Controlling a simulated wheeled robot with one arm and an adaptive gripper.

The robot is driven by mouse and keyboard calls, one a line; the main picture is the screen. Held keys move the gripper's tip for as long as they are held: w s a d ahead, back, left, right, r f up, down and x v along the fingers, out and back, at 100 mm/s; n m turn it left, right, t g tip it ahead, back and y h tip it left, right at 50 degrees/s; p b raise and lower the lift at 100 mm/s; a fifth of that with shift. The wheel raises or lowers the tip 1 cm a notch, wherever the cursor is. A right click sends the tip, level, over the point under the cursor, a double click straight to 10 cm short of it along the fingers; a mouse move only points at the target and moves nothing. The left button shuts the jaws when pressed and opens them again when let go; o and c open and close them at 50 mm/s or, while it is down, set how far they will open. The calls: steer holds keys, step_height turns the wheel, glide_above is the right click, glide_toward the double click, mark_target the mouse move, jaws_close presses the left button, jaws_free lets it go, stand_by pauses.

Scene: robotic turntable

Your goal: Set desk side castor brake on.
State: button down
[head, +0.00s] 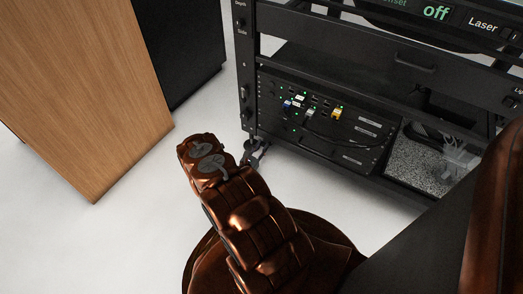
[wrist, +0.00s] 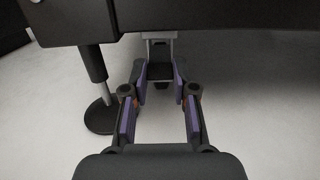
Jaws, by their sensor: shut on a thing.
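A castor (wrist: 159,52) hangs from a light metal bracket under the dark lower edge of the rack in the wrist view. Its black middle part sits between the purple pads of my gripper (wrist: 160,84). The pads are on both sides of it, and my gripper is shut on it. I cannot make out the brake lever or its position. In the head view, the castor area (head: 256,152) is small and dark at the rack's lower left corner, beyond my arm, and my fingers cannot be told apart there.
The black equipment rack (head: 330,160) stands at the right with cabled modules and an "off" display. A black levelling foot (wrist: 99,112) stands left of my gripper. A wooden panel (head: 90,90) and a dark cabinet (head: 180,50) stand at the left. Pale floor lies between.

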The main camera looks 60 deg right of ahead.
stand_by(0.3)
steer(key=c, duration=1.2)
jaws_free()
steer(key=shift+r+p, duration=0.15)
steer(key=shift+p, duration=0.25)
